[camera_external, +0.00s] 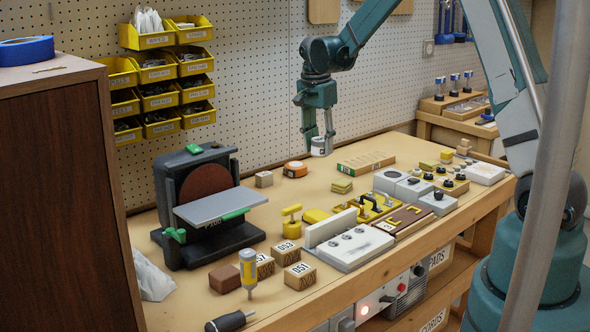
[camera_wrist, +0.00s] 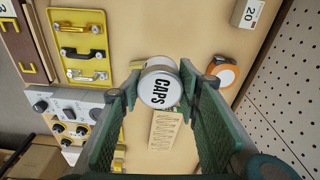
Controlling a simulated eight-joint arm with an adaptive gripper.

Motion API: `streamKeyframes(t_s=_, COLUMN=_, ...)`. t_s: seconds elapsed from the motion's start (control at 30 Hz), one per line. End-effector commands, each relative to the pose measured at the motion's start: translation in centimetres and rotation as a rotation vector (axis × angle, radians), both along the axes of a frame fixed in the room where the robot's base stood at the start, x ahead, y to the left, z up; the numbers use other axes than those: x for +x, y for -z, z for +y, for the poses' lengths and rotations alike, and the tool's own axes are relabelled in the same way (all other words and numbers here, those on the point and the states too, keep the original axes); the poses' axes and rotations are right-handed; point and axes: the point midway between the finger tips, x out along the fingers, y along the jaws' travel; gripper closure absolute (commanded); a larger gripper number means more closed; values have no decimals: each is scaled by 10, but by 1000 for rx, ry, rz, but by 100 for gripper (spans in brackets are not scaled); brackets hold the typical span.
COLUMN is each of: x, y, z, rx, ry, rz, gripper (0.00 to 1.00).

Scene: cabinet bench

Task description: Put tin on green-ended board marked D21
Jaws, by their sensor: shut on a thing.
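Part of this board shows behind the tin in the wrist view (camera_wrist: 164,131). I cannot read a D21 mark on it.
An orange-and-white tape roll (camera_external: 295,169) and a small wooden block (camera_external: 264,179) lie left of the tin. A yellow block stack (camera_external: 342,186) lies near the board. Switch boxes (camera_external: 392,180) and a yellow handled plate (camera_external: 368,206) stand in front. A pegboard (camera_external: 260,80) rises behind.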

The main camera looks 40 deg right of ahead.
Motion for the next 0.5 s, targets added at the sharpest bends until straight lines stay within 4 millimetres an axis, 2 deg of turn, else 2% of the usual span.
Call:
streamKeyframes(t_s=0.03, x=6, y=-1, z=-18, rx=0, ry=-1, rz=0, gripper=80)
streamKeyframes(t_s=0.2, x=22, y=-3, z=-74, rx=0, ry=-21, rz=-1, gripper=80)
streamKeyframes(t_s=0.5, x=39, y=-5, z=-179, rx=-3, ry=-55, rz=-1, gripper=80)
